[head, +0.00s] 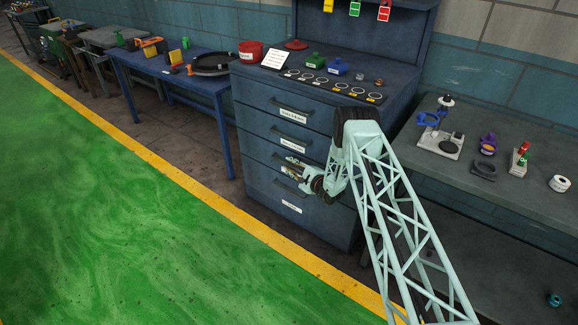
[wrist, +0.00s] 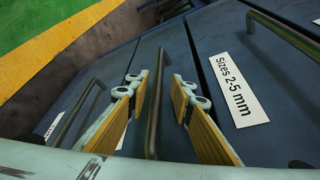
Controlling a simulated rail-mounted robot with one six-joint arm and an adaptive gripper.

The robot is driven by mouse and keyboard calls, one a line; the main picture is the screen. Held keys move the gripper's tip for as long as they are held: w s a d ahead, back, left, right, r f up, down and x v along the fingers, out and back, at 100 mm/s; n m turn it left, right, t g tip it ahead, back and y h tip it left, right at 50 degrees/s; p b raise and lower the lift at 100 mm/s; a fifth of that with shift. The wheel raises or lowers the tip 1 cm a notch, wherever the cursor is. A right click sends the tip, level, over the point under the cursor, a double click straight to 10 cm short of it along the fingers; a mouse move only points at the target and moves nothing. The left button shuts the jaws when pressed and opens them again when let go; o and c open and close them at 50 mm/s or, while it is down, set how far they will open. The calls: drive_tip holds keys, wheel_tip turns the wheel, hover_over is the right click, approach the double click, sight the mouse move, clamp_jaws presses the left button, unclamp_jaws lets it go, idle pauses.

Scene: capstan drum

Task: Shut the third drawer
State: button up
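The blue drawer cabinet (head: 252,88) stands against the wall with a stack of labelled drawers. My gripper (head: 294,171) is at its front, at the third drawer from the top (head: 262,152), partly covering it. In the wrist view my gripper (wrist: 160,90) is open, its two yellow-padded fingers on either side of a dark bar handle (wrist: 154,125). Gaps show between the pads and the bar. A drawer label reading "Sizes 2-5 mm" (wrist: 237,90) lies right of the fingers, and another handle (wrist: 78,112) lies left. I cannot tell how far the third drawer stands out.
Small parts and a red bin (head: 250,50) stand on the cabinet top. A blue table (head: 190,82) is to the left, and a grey bench (head: 535,190) with fittings is to the right. The green floor (head: 110,190) in front is clear.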

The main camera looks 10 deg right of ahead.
drive_tip(key=v, duration=1.1)
drive_tip(key=shift+s, duration=0.2)
drive_tip(key=shift+d, duration=0.1)
